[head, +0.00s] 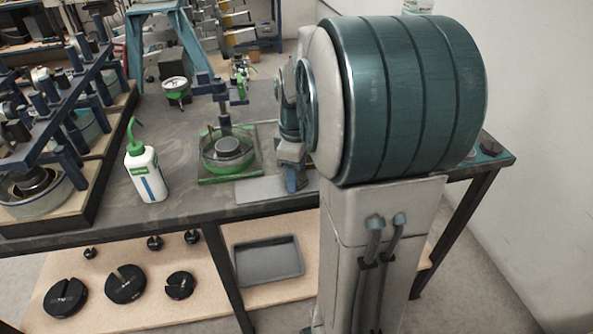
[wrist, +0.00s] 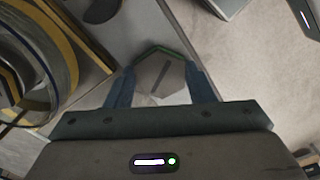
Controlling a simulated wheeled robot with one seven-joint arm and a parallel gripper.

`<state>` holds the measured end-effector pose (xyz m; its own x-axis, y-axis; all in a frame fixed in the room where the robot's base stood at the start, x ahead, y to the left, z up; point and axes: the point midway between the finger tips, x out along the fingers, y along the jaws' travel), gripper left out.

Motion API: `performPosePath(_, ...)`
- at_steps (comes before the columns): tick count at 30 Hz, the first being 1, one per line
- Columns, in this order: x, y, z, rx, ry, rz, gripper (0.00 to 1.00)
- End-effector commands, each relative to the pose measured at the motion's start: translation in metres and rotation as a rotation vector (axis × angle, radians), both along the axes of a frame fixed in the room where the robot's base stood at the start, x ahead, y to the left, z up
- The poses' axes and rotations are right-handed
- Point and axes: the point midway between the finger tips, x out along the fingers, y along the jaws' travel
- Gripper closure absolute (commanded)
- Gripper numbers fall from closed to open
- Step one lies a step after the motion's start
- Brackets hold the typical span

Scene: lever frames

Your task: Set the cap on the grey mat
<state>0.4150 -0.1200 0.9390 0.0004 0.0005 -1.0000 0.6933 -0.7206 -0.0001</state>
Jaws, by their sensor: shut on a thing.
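The cap (wrist: 160,76), a pale grey piece with angled sides, a dark slot and a green edge, sits between the blue fingers of my gripper (wrist: 161,84) in the wrist view. The gripper is shut on it. In the head view my gripper (head: 291,183) points down near the front edge of the bench, just right of the grey mat (head: 260,190). I cannot make out the cap in the head view. The mat lies flat and its visible part is bare. Whether the cap is over the mat's right end or beside it, I cannot tell.
A round vessel in a green frame (head: 228,150) stands just behind the mat. A white bottle with a green spout (head: 146,172) stands to the left. Lever rigs (head: 60,130) fill the far left. A grey tray (head: 268,262) and black slotted weights (head: 125,284) lie on the lower shelf.

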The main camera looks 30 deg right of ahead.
Motion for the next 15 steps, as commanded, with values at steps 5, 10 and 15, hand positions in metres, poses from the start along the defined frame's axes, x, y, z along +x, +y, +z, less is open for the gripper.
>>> performPosePath(5,-0.0001,0.0001,-0.0033,0.000,0.000,0.000,0.40)
performPosePath(10,-0.0001,0.0001,-0.0031,0.000,0.000,0.000,0.30)
performPosePath(15,0.0000,0.0001,-0.0018,0.000,0.000,0.000,0.30)
